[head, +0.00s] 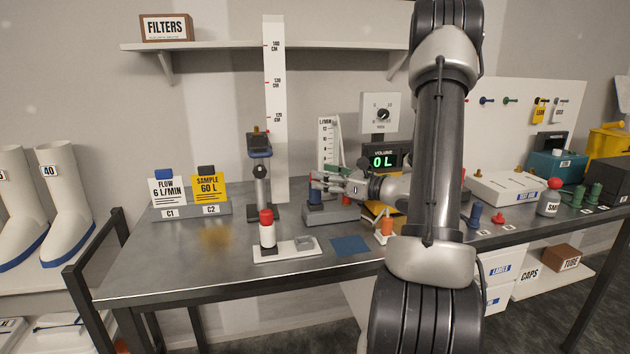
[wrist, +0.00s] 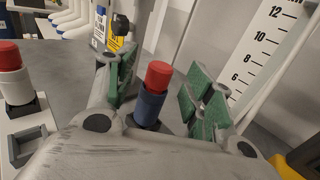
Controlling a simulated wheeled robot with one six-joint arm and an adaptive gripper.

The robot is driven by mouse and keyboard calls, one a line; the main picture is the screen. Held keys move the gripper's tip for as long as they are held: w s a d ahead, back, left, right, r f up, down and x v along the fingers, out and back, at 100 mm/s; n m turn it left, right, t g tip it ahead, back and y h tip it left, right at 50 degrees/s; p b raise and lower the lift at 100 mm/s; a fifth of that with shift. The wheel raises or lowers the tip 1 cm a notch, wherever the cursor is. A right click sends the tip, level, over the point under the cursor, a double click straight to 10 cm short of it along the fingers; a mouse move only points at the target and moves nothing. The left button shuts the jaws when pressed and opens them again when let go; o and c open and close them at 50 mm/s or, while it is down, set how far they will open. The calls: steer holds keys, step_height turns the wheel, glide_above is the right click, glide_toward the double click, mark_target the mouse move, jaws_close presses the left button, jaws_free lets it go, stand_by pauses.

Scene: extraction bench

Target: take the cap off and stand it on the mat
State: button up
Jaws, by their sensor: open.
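A red cap (wrist: 159,75) sits on top of an upright blue cylinder (wrist: 149,106) in the wrist view. In the head view the blue cylinder (head: 315,196) stands on a grey block (head: 345,215), its top mostly hidden by my fingers. My gripper (head: 322,182) is open at the cylinder's top. In the wrist view its green-padded fingers (wrist: 160,88) are on either side of the cap, with gaps visible. The mat, a flat dark blue square (head: 350,245), lies bare on the bench in front of the block.
A white bottle with a red top (head: 267,232) stands on a white tray (head: 300,247) to the left. A flow scale (head: 327,140) and volume display (head: 381,161) stand behind. The bench's left front is clear.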

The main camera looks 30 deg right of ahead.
steer(key=x, duration=0.3)
steer(key=shift+w, duration=0.35)
steer(key=shift+c, duration=0.2)
steer(key=shift+a, duration=0.1)
steer(key=c, duration=0.8)
